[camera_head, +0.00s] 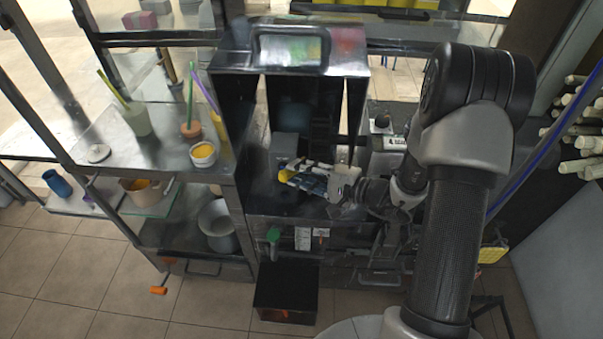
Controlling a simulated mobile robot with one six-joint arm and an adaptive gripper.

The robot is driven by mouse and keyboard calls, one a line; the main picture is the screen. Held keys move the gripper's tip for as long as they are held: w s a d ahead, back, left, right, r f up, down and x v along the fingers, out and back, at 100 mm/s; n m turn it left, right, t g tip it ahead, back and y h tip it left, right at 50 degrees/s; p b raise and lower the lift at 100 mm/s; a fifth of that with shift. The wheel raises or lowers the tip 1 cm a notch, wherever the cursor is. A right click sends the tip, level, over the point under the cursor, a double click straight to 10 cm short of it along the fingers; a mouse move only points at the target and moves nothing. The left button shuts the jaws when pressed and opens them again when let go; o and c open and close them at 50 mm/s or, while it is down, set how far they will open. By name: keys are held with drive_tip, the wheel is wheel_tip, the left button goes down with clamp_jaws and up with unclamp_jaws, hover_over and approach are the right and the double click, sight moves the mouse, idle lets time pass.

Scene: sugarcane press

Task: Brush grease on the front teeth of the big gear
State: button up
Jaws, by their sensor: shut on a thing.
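My gripper (302,172) is at the open front of the dark press housing (232,110), pointing left. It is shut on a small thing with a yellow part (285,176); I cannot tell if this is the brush. A white cup with yellow content (203,154), perhaps grease, stands on the shelf left of the housing. The big gear is not clearly visible; the inside of the housing is dark and partly hidden by my gripper. A grey block (285,147) sits inside, just behind my gripper.
The left metal shelf (165,160) holds a pale cup (137,119) and a terracotta pot (190,129) with sticks. A black box (287,290) stands on the floor below. Cane stalks (585,140) are at the right. Open tiled floor (90,275) lies front left.

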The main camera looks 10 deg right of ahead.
drive_tip(key=shift+w+d, duration=0.25)
drive_tip(key=shift+w, duration=0.45)
drive_tip(key=shift+w+d, duration=0.2)
drive_tip(key=shift+w, duration=0.55)
drive_tip(key=shift+w+d, duration=0.25)
drive_tip(key=shift+w, duration=0.45)
idle(0.4)
drive_tip(key=shift+s+d, duration=0.2)
drive_tip(key=shift+d, duration=0.6)
clamp_jaws()
drive_tip(key=d, duration=0.1)
drive_tip(key=s+d, duration=0.1)
drive_tip(key=d, duration=0.2)
drive_tip(key=shift+s+d, duration=0.1)
drive_tip(key=shift+s, duration=0.15)
